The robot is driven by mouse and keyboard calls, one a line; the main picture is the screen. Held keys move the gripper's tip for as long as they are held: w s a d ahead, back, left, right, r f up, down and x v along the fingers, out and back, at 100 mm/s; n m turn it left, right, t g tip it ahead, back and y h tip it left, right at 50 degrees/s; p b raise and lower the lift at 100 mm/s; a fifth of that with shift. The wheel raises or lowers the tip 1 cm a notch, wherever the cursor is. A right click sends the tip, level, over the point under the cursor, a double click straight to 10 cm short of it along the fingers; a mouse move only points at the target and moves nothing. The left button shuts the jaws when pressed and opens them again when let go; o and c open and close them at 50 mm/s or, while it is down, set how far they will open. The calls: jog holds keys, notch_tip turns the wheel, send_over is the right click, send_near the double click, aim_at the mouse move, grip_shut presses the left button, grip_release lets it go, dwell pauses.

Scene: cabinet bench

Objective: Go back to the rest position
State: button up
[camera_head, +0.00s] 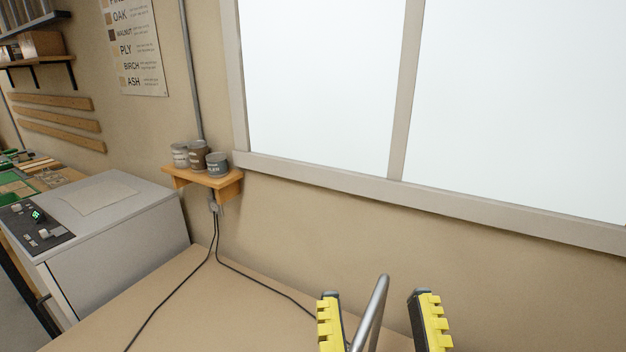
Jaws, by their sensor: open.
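My gripper (378,298) shows at the bottom right of the head view, with two dark fingers faced with yellow ridged pads. The fingers are wide apart and open. A bent grey metal bar (373,312) shows between them in the picture. I cannot tell whether the fingers touch it, and its lower end is cut off by the frame. The rest of my arm is out of view.
A tan bench top (215,310) with dark cables runs below the wall. A grey cabinet-like machine (120,215) stands at left. Several cans sit on a small wooden shelf (210,182). A large bright window (320,80) fills the upper right.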

notch_tip(320, 180, up, 32)
jog(key=p, duration=2.8)
jog(key=shift+r+p, duration=0.2)
jog(key=shift+p, duration=0.15)
